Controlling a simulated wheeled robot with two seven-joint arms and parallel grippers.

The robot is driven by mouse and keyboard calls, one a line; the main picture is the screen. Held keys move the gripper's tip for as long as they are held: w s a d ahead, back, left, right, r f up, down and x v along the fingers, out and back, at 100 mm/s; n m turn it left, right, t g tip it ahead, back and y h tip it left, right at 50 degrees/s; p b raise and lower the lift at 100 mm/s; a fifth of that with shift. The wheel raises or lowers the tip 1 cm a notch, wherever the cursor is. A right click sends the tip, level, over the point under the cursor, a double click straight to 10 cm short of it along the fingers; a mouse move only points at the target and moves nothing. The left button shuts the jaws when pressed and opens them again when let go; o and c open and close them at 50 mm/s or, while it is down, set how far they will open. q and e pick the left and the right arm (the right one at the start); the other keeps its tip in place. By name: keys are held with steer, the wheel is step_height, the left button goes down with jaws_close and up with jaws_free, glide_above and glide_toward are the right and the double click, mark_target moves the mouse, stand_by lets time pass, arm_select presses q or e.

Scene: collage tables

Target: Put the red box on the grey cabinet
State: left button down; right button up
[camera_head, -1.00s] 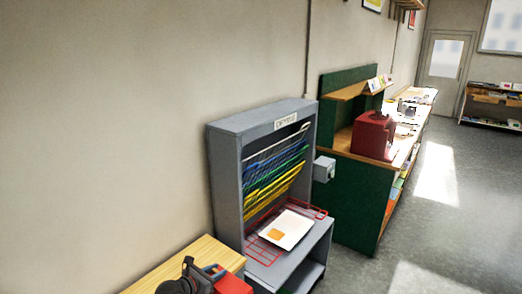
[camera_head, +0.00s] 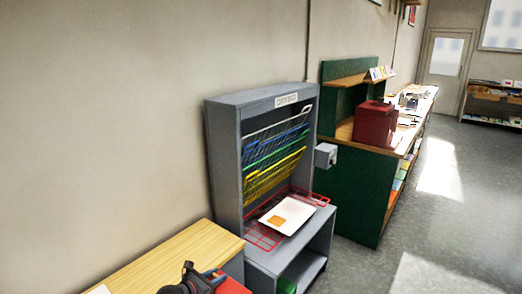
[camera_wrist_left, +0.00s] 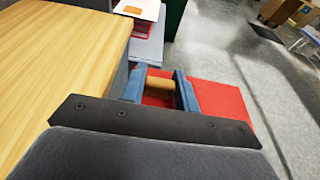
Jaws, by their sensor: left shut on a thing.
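My left gripper (camera_head: 210,277) shows at the bottom edge of the head view, with a red box (camera_head: 234,286) at its fingers. In the left wrist view, the blue fingers of my left gripper (camera_wrist_left: 160,90) are shut on a tan bar on top of the red box (camera_wrist_left: 220,105). The box is partly hidden by the gripper and the frame edge. The grey cabinet (camera_head: 224,165) stands ahead against the wall, with coloured wire racks inside. A red rack is lowered, with a white sheet (camera_head: 288,215) on it. My right gripper is out of view.
A wooden table (camera_head: 175,258) is at the lower left, close to the held box. A green counter (camera_head: 345,195) with another dark red box (camera_head: 375,123) stands beyond the cabinet. The floor (camera_head: 400,255) at the right is clear.

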arm_select(q)
steer(key=shift+s+f, duration=0.2)
steer(key=shift+s, duration=0.1)
step_height(320, 180, up, 13)
steer(key=s, duration=0.3)
steer(key=s+a+r+n+t+y, duration=0.1)
steer(key=s+a+r, duration=0.2)
steer(key=a+r, duration=0.15)
steer(key=shift+n+y, duration=0.4)
steer(key=shift+y, duration=0.1)
steer(key=shift+s+a+f, duration=0.1)
steer(key=shift+s+f, duration=0.6)
steer(key=shift+f, duration=0.2)
steer(key=shift+s+a+f, duration=0.1)
steer(key=shift+s+f, duration=0.6)
steer(key=shift+f, duration=0.15)
